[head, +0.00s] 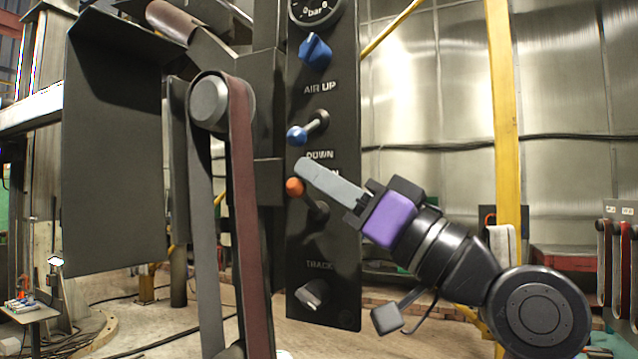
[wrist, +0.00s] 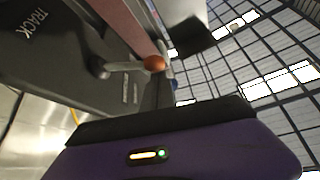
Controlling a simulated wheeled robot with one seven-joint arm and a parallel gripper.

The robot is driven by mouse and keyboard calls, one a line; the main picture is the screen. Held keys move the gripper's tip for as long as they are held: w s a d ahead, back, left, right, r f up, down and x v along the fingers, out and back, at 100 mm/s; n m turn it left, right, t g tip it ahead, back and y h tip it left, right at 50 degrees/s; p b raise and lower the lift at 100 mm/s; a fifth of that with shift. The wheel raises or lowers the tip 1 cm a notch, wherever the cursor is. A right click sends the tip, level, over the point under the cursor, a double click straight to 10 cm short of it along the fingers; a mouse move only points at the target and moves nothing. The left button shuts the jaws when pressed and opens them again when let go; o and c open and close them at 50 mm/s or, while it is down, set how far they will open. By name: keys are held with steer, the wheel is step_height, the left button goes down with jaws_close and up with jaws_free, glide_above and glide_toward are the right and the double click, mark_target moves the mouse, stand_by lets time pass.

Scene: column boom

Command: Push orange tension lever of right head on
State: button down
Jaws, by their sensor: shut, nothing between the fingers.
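The orange tension lever (head: 295,187) has a round orange knob on a short dark stem, on the black control panel (head: 325,240) in the head view. Its knob points left and up from its pivot. My gripper (head: 303,167) is shut and empty, with its grey fingertips just above the orange knob. I cannot tell whether they touch it. In the wrist view the orange knob (wrist: 154,63) shows beyond the purple gripper body, with its stem running left to the panel. The label above the lever is partly hidden by the fingers.
Above on the panel are a blue-knobbed lever (head: 297,136), a blue rotary knob (head: 315,50) and a gauge (head: 313,8). A grey knob (head: 312,293) sits below. A brown abrasive belt (head: 243,200) runs close on the left. A yellow post (head: 503,120) stands behind at the right.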

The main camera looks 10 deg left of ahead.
steer(key=shift+s+a+f+n+g+y+b, duration=0.2)
steer(key=shift+f+n+g+b, duration=0.45)
steer(key=shift+b, duration=0.6)
steer(key=shift+s+d+f+n+g+y+b, duration=0.1)
steer(key=shift+f+n+g+y+b, duration=0.25)
steer(key=shift+n+b, duration=0.75)
steer(key=shift+s+a+f+n+g+y+b, duration=0.2)
steer(key=shift+f+n+g+b, duration=0.3)
steer(key=shift+b, duration=0.95)
steer(key=shift+d+f+n+g+y+b, duration=0.15)
steer(key=shift+f+n+g+b, duration=0.6)
steer(key=shift+n+b, duration=0.55)
steer(key=shift+a+f+n+g+y+b, duration=0.15)
steer(key=shift+f+n+g+b, duration=0.65)
steer(key=shift+n+b, duration=0.55)
steer(key=shift+d+f+n+g+y+b, duration=0.15)
steer(key=shift+f+n+g+b, duration=0.75)
steer(key=shift+b, duration=0.65)
